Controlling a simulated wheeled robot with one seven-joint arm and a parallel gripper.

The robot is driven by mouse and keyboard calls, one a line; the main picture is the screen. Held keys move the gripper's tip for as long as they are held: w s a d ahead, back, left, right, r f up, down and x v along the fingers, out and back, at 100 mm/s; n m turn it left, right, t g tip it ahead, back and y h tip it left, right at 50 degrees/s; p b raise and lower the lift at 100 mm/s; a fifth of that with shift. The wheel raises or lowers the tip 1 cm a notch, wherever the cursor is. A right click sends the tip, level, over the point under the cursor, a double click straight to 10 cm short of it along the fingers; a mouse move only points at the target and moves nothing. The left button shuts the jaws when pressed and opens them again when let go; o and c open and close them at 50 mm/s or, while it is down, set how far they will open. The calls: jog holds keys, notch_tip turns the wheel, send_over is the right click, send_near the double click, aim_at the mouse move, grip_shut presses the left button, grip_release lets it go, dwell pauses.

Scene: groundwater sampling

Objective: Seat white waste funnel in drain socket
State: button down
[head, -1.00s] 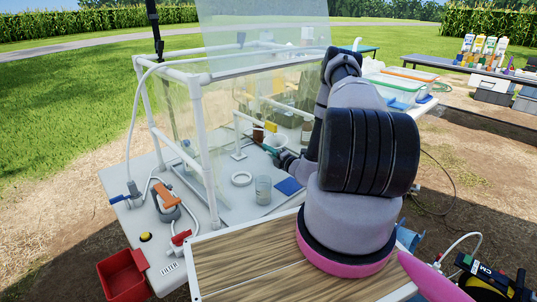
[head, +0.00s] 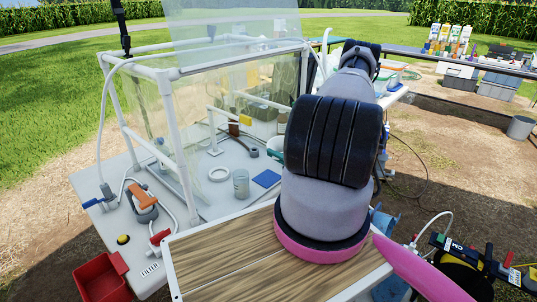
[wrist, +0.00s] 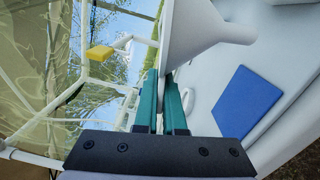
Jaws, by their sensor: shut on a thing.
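The white funnel (wrist: 205,32) shows large in the wrist view, its wide cone to the upper right. I cannot tell whether either is the drain socket.
A clear-walled frame enclosure (head: 172,110) stands on the table. A glass beaker (head: 241,184) and a blue mat (head: 266,178) are near its front. An orange-handled clamp (head: 143,196) is at left, a red bin (head: 101,278) at the lower left. A yellow block (wrist: 100,53) shows in the wrist view.

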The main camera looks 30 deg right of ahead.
jog(key=w+a+r, duration=0.2)
jog(key=w+r, duration=0.1)
jog(key=w, duration=0.5)
jog(key=w+a+r+m+y, duration=0.1)
jog(key=w+r, duration=0.3)
jog(key=w, duration=0.4)
jog(key=shift+a+r+m, duration=0.3)
jog(key=shift+a, duration=0.1)
jog(key=shift+g, duration=0.3)
jog(key=shift+f, duration=2.9)
jog(key=shift+f, duration=2.05)
jog(key=c, duration=0.9)
grip_release()
